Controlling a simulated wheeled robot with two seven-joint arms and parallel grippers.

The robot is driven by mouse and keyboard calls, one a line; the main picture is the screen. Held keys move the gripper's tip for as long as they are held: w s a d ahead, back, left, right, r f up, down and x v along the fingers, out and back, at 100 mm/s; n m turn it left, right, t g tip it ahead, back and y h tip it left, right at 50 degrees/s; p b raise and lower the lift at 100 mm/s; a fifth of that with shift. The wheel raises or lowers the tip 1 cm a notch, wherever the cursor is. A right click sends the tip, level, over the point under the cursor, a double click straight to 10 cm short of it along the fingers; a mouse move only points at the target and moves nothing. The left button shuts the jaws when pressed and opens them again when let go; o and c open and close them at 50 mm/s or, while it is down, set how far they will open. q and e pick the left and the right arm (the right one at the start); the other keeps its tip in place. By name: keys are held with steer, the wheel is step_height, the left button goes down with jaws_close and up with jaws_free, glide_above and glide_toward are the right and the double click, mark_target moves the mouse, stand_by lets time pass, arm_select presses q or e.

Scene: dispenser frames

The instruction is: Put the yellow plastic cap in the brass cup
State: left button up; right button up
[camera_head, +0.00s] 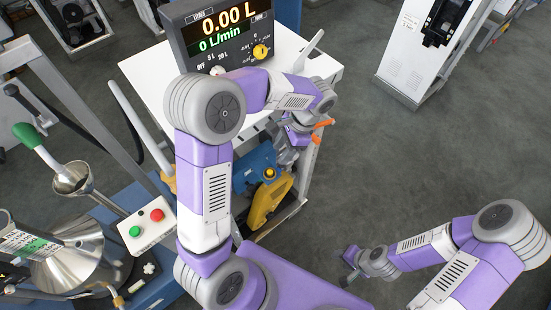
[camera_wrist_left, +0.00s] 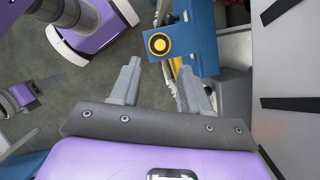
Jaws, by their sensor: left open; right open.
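A round yellow piece (camera_head: 270,173), which may be the yellow plastic cap, sits on a blue box. A brownish metal cup or funnel (camera_head: 73,178) at the left may be the brass cup; I cannot tell surely. My right gripper (camera_head: 349,265) is open, low over the floor at the right.
A white-topped cabinet (camera_head: 151,72) carries a display unit (camera_head: 225,29). A yellow part (camera_head: 268,204) stands below the blue box (camera_head: 252,167). A button box (camera_head: 149,223), a steel cone (camera_head: 72,262) and grey frame bars stand at the left.

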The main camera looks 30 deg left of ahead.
arm_select(q)
steer(key=s+d+f+n+h, duration=0.2)
steer(key=s+d+f+h, duration=0.15)
steer(key=f, duration=0.55)
steer(key=s+d+f+n+h, duration=0.2)
steer(key=d+f, duration=0.3)
steer(key=f, duration=0.3)
steer(key=s+d+f+n+t+h, duration=0.1)
steer(key=s+f+n+t+h, duration=0.1)
steer(key=s+f+n, duration=0.5)
steer(key=shift+s+d+f+n+t, duration=0.4)
steer(key=shift+s+f+t, duration=0.2)
steer(key=shift+f+t, duration=0.3)
steer(key=shift+s, duration=0.15)
